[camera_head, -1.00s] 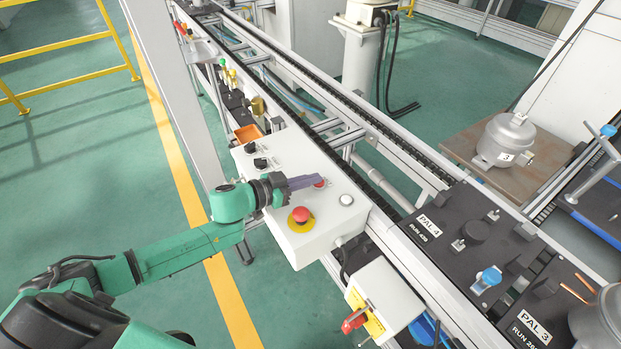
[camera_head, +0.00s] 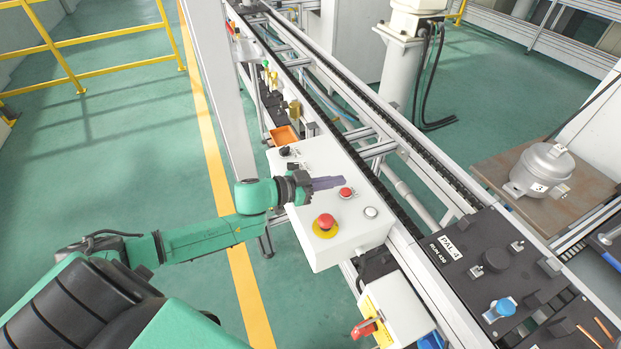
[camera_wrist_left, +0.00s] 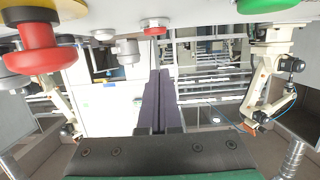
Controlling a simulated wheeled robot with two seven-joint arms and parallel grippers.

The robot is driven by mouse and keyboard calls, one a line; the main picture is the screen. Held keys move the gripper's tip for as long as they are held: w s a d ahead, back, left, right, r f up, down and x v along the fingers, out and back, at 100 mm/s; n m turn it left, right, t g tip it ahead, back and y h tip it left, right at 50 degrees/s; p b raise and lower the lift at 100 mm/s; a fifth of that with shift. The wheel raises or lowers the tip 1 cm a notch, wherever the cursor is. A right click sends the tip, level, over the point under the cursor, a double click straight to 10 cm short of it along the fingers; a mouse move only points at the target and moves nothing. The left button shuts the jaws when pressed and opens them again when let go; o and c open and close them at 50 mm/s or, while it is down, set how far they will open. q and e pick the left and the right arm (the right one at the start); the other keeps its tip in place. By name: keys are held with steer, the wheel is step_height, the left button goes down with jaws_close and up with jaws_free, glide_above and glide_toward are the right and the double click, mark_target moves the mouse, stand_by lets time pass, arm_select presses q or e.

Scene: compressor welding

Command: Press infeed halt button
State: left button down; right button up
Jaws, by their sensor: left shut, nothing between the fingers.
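A white control box (camera_head: 335,240) stands beside the conveyor. On its top are a small red button (camera_head: 346,193), a white button (camera_head: 371,212), dark knobs (camera_head: 286,152) and a large red mushroom button (camera_head: 326,222) on a yellow disc. No label on the buttons is legible. My left gripper (camera_head: 341,182) is shut and empty, its purple fingers over the panel with the tips close beside the small red button. Contact cannot be told. The left wrist view shows the small red button (camera_wrist_left: 154,29) beyond the shut fingers, and the mushroom button (camera_wrist_left: 40,55) at left. My right gripper is out of view.
The conveyor rail (camera_head: 410,150) runs along the box's far side. A black pallet marked PAL 4 (camera_head: 480,245) lies at right, and a grey compressor (camera_head: 541,170) stands on a brown table. An orange bin (camera_head: 285,135) sits behind the box. Green floor at left is open.

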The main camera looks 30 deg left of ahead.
arm_select(q)
steer(key=v, duration=0.7)
steer(key=shift+s+a+f, duration=0.1)
steer(key=shift+a+f, duration=0.05)
steer(key=shift+f, duration=0.1)
steer(key=shift+s+a+r, duration=0.25)
steer(key=shift+s+r, duration=0.05)
steer(key=shift+s, duration=0.2)
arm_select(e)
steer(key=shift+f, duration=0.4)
arm_select(q)
steer(key=shift+w, duration=0.1)
steer(key=shift+a+f, duration=0.1)
steer(key=shift+a, duration=0.05)
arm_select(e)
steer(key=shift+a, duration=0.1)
